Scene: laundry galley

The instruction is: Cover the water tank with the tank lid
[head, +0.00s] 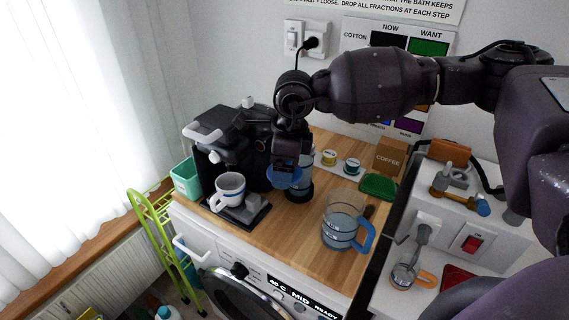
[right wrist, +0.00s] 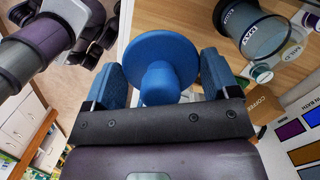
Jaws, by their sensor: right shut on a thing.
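The blue tank lid (head: 283,178) is a round disc with a knob. My right gripper (head: 285,163) is shut on it and holds it over the counter, in front of the water tank in the head view. In the right wrist view the lid (right wrist: 158,50) sits between the finger pads of the gripper (right wrist: 160,85). The water tank (head: 304,182) is clear with a dark base and stands upright beside the coffee machine, partly hidden by gripper and lid. The tank (right wrist: 252,30), with MAX marks, also shows in the right wrist view, its top uncovered. My left gripper is not visible in the head view.
A clear jug (head: 342,228) with a blue handle stands at right front.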

